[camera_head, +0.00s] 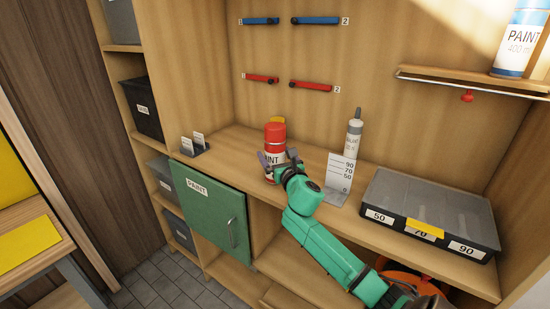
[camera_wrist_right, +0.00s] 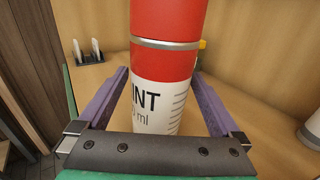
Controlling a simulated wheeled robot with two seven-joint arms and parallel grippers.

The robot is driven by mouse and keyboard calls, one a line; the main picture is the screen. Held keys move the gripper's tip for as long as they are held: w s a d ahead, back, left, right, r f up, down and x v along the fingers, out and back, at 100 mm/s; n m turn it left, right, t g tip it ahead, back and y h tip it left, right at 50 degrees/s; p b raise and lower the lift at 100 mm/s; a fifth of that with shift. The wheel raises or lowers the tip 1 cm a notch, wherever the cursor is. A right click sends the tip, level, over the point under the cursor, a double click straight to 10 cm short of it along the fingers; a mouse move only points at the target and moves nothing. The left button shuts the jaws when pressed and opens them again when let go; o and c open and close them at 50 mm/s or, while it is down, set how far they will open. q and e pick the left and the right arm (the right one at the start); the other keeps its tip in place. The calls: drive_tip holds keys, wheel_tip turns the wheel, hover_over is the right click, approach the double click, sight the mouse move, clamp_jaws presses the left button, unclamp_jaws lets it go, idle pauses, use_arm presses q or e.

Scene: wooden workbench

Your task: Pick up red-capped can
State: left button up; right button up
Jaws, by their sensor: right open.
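The red-capped can (camera_head: 274,139) stands upright on the wooden shelf, with a red top and a white label reading "PAINT". My right gripper (camera_head: 275,161) is at the can's lower half, its arm coming in from the lower right. In the right wrist view the can (camera_wrist_right: 165,65) stands between the two purple fingers of my right gripper (camera_wrist_right: 158,103). The fingers are open, with a gap showing on either side of the can. The can's base is hidden behind the gripper. My left gripper is not in view.
A grey-white tube (camera_head: 353,138) and a numbered white stand (camera_head: 339,178) are right of the can. A grey organizer box (camera_head: 430,205) is farther right. A small card holder (camera_head: 196,147) stands left. A green cabinet door (camera_head: 208,209) is below.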

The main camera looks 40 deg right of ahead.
drive_tip(key=shift+w+d+f, duration=0.15)
drive_tip(key=shift+w, duration=0.25)
drive_tip(key=shift+s, duration=0.15)
drive_tip(key=c, duration=0.5)
drive_tip(key=shift+r, duration=0.2)
clamp_jaws()
